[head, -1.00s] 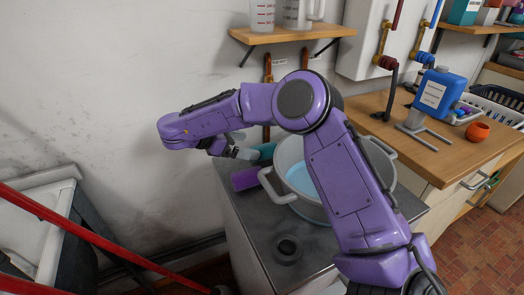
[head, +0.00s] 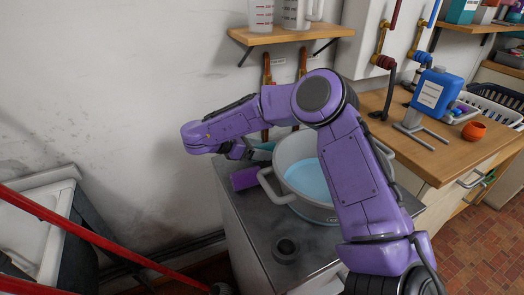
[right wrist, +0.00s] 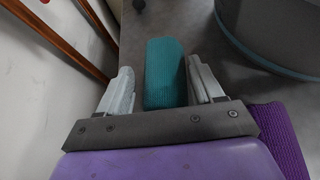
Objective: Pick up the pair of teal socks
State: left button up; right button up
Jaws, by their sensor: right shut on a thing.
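The pair of teal socks (right wrist: 165,72) is a rolled, ribbed bundle lying on the grey metal top, between the two fingers of my right gripper (right wrist: 160,68). The right gripper is shut on it. In the head view only a bit of the teal socks (head: 264,147) shows, behind the gripper and beside the pot; the arm hides part of the grip. I cannot see the socks lifted clear of the surface. My left gripper is not in view.
A purple rolled bundle (head: 245,178) lies close by, in front of the teal socks. A large grey pot (head: 283,193) with blue liquid stands right beside them. The wall (head: 130,100) is close behind. The front of the metal top (head: 255,215) is mostly clear.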

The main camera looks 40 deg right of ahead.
aim_at(272, 141)
jog(key=shift+r, duration=0.1)
jog(key=shift+r, duration=0.3)
jog(key=r, duration=0.3)
jog(key=shift+a+b, duration=0.2)
jog(key=shift+b, duration=0.15)
jog(key=s+a+r+b, duration=0.1)
jog(key=s+a+r, duration=0.8)
jog(key=a, duration=0.1)
jog(key=shift+s, duration=0.25)
jog(key=shift+r, duration=0.1)
